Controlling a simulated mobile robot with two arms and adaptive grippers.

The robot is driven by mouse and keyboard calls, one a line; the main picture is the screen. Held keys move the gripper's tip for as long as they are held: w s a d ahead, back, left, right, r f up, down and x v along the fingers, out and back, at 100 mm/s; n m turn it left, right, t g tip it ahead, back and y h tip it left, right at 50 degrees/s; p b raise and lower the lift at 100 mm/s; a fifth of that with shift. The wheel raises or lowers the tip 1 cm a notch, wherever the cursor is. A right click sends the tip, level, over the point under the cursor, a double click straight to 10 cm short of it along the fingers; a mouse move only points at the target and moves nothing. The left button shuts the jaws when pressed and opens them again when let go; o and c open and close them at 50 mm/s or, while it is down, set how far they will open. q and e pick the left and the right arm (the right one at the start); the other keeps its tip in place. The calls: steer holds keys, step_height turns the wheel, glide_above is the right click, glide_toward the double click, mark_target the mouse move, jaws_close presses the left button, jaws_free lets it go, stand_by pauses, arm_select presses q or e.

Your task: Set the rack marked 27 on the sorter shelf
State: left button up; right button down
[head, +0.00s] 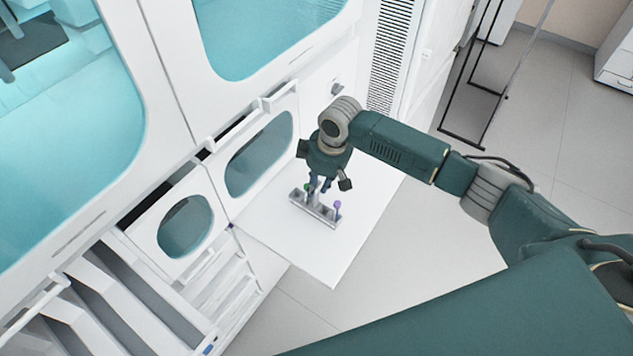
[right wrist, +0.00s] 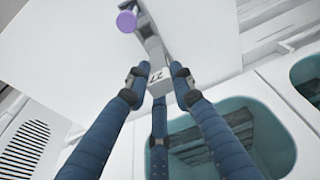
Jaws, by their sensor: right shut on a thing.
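The rack marked 27 (head: 316,211) is a small grey rack at the white sorter shelf (head: 338,254) in the head view. A purple-capped tube (head: 337,206) stands at its right end and a green-capped one (head: 308,188) at its left. My right gripper (head: 321,187) is over the middle of the rack, shut on it. In the right wrist view, the blue fingers close around the rack's block labelled 27 (right wrist: 158,76), with the purple cap (right wrist: 127,21) beyond. I cannot tell whether the rack's base touches the shelf. My left gripper is not in view.
The white machine with teal windows (head: 258,157) rises just left of the shelf. Open sloped trays (head: 120,285) lie at lower left. The shelf is bare in front of and right of the rack. A black-framed stand (head: 463,136) is on the floor beyond.

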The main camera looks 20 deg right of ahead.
steer(key=c, duration=1.4)
jaws_free()
steer(key=shift+f, duration=0.1)
step_height(320, 180, up, 12)
steer(key=s+d, duration=0.1)
steer(key=s, duration=0.1)
steer(key=shift+d, duration=0.3)
steer(key=shift+f, duration=0.1)
